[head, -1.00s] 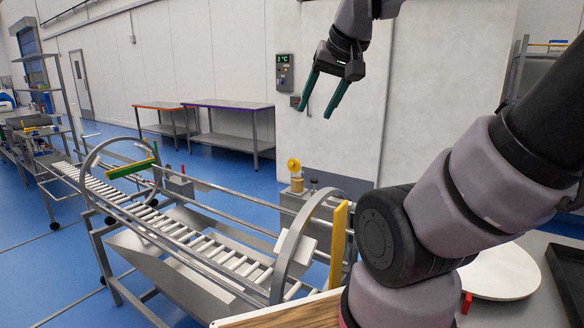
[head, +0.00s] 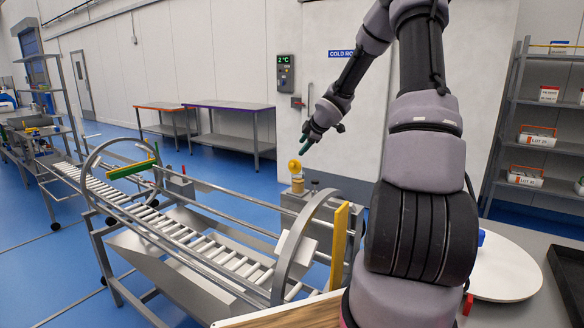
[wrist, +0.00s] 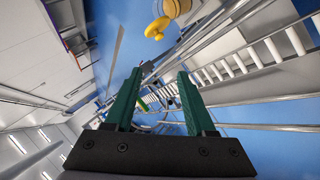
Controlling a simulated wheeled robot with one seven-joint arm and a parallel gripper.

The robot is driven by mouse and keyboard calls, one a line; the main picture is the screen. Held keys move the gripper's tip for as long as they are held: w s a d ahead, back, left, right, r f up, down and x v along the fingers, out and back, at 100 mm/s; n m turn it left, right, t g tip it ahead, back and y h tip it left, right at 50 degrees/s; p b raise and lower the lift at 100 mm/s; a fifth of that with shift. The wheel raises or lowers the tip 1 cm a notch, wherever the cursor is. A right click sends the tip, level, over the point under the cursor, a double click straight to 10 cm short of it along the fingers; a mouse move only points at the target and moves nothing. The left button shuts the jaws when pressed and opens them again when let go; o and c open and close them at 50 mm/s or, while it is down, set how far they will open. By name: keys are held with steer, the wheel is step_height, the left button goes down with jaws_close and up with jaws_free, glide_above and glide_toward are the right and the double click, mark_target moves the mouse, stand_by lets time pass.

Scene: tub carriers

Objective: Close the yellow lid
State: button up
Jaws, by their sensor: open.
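The yellow lid (head: 294,166) stands raised, roughly upright, above a small tan-yellow tub (head: 297,185) on a grey stand beside the roller conveyor. My gripper (head: 306,143) is just above and a little right of the lid in the head view, with no visible contact. The wrist view shows its two green fingers (wrist: 160,73) apart with nothing between them.
The roller conveyor (head: 190,236) with metal rails and hoops runs along the left of the stand. A yellow upright bar (head: 340,246) stands at its near end. A white round disc (head: 505,268) lies on the table at right. Shelves (head: 510,130) stand behind.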

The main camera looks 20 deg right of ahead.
mark_target(294, 166)
steer(key=w+d+f+n+t+y, duration=0.2)
steer(key=d+f+n+t+y, duration=0.1)
steer(key=f+n+y, duration=0.25)
steer(key=w+d+f+n+t+y, duration=0.2)
steer(key=d+f+n+y, duration=0.15)
steer(key=f, duration=0.35)
steer(key=shift+n, duration=0.3)
steer(key=x, duration=1)
steer(key=shift+w+a+r, duration=0.1)
steer(key=shift+w+a, duration=0.1)
steer(key=shift+a, duration=0.15)
jaws_close()
